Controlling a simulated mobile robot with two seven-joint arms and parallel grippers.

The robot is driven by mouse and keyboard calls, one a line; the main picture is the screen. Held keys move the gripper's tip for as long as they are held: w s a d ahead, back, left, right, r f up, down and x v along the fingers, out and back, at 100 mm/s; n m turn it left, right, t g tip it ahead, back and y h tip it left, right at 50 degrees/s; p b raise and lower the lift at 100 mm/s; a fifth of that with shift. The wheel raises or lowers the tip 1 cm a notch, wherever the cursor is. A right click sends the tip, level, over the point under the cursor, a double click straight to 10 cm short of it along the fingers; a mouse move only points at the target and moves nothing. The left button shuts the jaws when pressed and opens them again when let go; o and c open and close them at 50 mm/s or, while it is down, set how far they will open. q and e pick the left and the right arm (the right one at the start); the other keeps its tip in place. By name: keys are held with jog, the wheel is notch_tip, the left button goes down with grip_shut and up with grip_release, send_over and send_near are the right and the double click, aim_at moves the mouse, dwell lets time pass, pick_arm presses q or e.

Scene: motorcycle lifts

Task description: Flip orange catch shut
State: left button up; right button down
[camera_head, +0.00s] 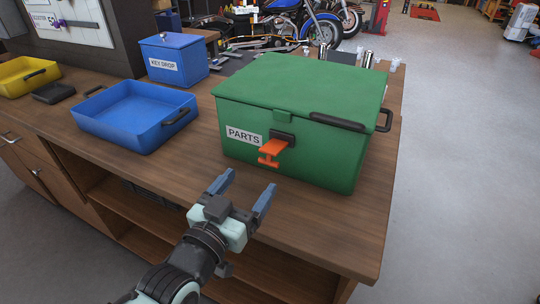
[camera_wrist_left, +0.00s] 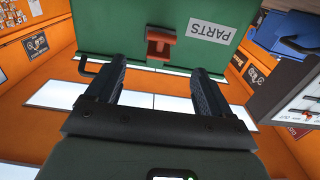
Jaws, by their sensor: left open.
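The orange catch (camera_head: 271,151) sticks out from the front of the green parts box (camera_head: 310,162), below the lid's front tab. It hangs out and down, away from the tab. The lid looks closed. In the left wrist view the catch (camera_wrist_left: 160,45) shows on the box's green front (camera_wrist_left: 116,26), beyond the fingers. My left gripper (camera_head: 247,188) is open and empty, in front of the box and below the catch, apart from it. In the left wrist view its two fingers (camera_wrist_left: 158,88) are spread, with the catch ahead between them. My right gripper is not in view.
A blue open tray (camera_head: 136,139) and a blue key drop box (camera_head: 175,58) stand on the wooden bench (camera_head: 200,155) left of the green box. A yellow tray (camera_head: 22,77) is at far left. The bench top in front of the box is clear.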

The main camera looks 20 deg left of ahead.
aim_at(268, 159)
pick_arm(q)
jog(key=w, duration=0.9)
jog(key=shift+w+d+b, duration=0.2)
jog(key=shift+w+b, duration=0.1)
jog(key=shift+w, duration=0.1)
